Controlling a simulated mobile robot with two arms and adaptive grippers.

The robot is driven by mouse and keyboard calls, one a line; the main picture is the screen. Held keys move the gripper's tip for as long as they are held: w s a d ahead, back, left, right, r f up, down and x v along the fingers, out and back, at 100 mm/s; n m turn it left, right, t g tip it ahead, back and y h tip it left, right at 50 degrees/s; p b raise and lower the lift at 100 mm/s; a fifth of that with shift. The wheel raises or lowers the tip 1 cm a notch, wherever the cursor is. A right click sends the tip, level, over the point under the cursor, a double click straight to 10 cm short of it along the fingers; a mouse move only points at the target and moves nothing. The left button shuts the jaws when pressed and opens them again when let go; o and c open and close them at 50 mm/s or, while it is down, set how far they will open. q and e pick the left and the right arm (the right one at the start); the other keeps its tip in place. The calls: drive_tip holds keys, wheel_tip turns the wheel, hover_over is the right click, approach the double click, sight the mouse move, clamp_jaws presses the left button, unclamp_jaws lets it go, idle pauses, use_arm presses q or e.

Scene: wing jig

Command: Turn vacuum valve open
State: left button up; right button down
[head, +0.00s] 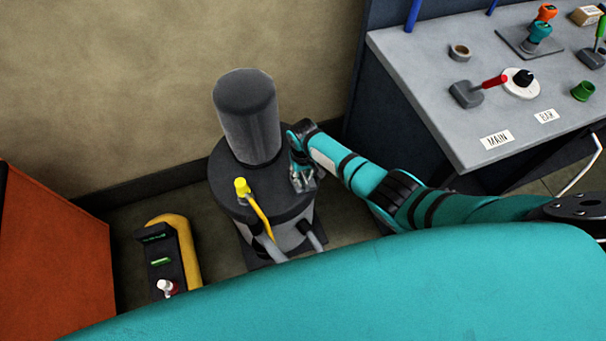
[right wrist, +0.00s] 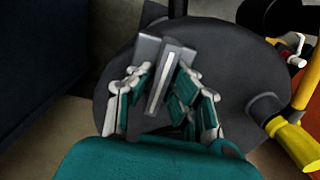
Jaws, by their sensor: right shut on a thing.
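The vacuum pump, a dark round drum (head: 225,178) with an upright grey cylinder (head: 248,120), stands on the floor. My right gripper (head: 303,180) is at the right side of the drum top. In the right wrist view its fingers (right wrist: 166,92) are on both sides of a grey upright block with a pale strip (right wrist: 176,62), and they are shut on it. I cannot tell for sure that this block is the valve handle. A yellow fitting (head: 241,186) with a yellow stem is on the drum's front, apart from the gripper. My left gripper is out of view.
A grey bench (head: 430,60) with tools, a tape roll and labels MAIN and BAR stands at the right. An orange cabinet (head: 50,255) is at the left. A black unit with a yellow curved hose (head: 187,250) stands on the floor between the cabinet and the pump.

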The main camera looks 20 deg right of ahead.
sight(303, 175)
drive_tip(key=c, duration=1.3)
unclamp_jaws()
wheel_tip(303, 175, up, 12)
drive_tip(key=shift+r, duration=0.1)
